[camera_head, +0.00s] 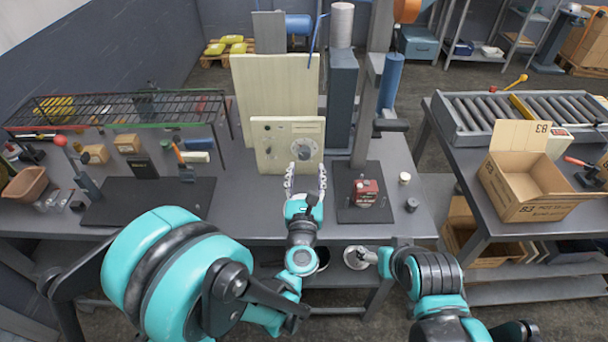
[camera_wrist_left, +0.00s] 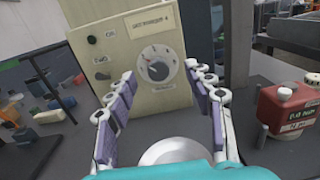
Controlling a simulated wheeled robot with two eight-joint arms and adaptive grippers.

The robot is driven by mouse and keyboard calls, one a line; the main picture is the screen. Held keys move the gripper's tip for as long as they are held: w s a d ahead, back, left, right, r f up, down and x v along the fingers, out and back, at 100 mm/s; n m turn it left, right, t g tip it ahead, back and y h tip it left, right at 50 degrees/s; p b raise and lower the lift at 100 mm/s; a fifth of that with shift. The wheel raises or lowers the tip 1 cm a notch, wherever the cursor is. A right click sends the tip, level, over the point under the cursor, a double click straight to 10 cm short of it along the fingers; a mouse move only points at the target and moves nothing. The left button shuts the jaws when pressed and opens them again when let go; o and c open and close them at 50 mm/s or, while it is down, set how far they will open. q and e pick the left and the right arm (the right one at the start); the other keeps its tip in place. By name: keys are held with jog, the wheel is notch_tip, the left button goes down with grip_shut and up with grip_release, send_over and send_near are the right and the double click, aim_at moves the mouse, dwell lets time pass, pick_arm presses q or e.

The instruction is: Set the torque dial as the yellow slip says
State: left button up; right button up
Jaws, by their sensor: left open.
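The torque dial (camera_head: 303,149) is a round grey knob on the front of a cream panel box (camera_head: 268,152) on the bench. In the left wrist view the dial (camera_wrist_left: 155,70) shows a dark centre with a light mark and scale marks around it; its exact setting is unclear. A pale yellowish label (camera_wrist_left: 152,24) sits above the dial, its text too small to read surely. My left gripper (camera_head: 306,176) is open and empty in front of the dial, its fingers (camera_wrist_left: 161,84) apart on either side, not touching it. My right gripper (camera_head: 366,256) is low by the bench's front edge, its fingers unclear.
A red container (camera_head: 365,193) with a label stands on a dark mat right of my left gripper. A tall cream board (camera_head: 277,95) stands behind the box. An open carton (camera_head: 525,185) is at right.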

aim_at(304, 157)
pick_arm(q)
jog(key=shift+w+a+f+n+y+p, duration=0.15)
jog(key=shift+w+f+n+p, duration=0.3)
jog(key=shift+w+n, duration=0.1)
jog(key=shift+w+a+f+n+y+p, duration=0.15)
jog(key=shift+w+f+n+p, duration=0.15)
jog(key=shift+w+f+n, duration=0.2)
jog(key=w+b, duration=0.1)
jog(key=w, duration=0.2)
jog(key=shift+w+d+f, duration=0.1)
jog(key=shift+w+f, duration=0.05)
jog(key=shift+w, duration=0.9)
jog(key=c, duration=1.2)
